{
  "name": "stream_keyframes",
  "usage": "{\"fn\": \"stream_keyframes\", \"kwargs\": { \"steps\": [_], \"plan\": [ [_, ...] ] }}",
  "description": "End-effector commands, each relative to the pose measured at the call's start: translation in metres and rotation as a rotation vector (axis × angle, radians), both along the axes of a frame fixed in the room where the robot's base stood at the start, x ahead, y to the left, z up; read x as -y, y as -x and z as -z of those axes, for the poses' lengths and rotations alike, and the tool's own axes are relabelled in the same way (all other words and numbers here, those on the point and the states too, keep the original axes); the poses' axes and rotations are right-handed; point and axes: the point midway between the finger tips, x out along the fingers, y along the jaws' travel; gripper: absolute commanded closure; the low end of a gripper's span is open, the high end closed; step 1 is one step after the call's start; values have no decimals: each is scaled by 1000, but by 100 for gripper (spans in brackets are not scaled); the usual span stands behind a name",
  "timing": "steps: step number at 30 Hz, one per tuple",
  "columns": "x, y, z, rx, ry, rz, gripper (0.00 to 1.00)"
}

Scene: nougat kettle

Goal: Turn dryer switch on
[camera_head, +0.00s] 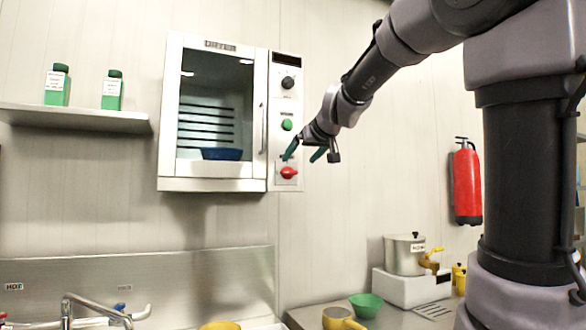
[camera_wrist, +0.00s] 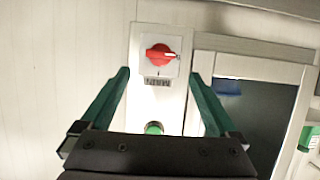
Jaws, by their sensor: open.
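The dryer (camera_head: 213,185) is a white wall cabinet with a glass door and a control panel on its right side. A red rotary switch (camera_head: 288,172) sits at the bottom of that panel. In the wrist view the red switch (camera_wrist: 160,55) shows upside down, with its handle lying roughly sideways and a "MAIN" label beside it. My gripper (camera_head: 305,152) is open in front of the panel, close to the switch and a little above it. In the wrist view its two green fingers (camera_wrist: 158,80) stand apart on either side of the panel, touching nothing that I can see.
A green button (camera_head: 287,125) and a black knob (camera_head: 288,83) are higher on the panel. A shelf (camera_head: 75,118) with green bottles is at left. Below are a sink tap (camera_head: 95,312), a green bowl (camera_head: 366,305) and a metal kettle (camera_head: 404,255). A fire extinguisher (camera_head: 467,185) hangs at right.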

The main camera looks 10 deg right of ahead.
Motion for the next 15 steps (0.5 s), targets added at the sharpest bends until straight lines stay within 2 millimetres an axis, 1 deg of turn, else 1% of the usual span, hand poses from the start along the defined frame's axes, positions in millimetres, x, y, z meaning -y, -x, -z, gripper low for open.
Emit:
{"fn": "stream_keyframes", "kwargs": {
  "steps": [1, 6, 10, 15],
  "plan": [
    [-1, -10, 5, -4, -3, 1, 5],
    [-8, -37, 17, -4, -2, 0, 5],
    [-11, -50, 22, -3, -2, 2, 5],
    [-14, -58, 25, -2, -1, 1, 5]
  ]
}}
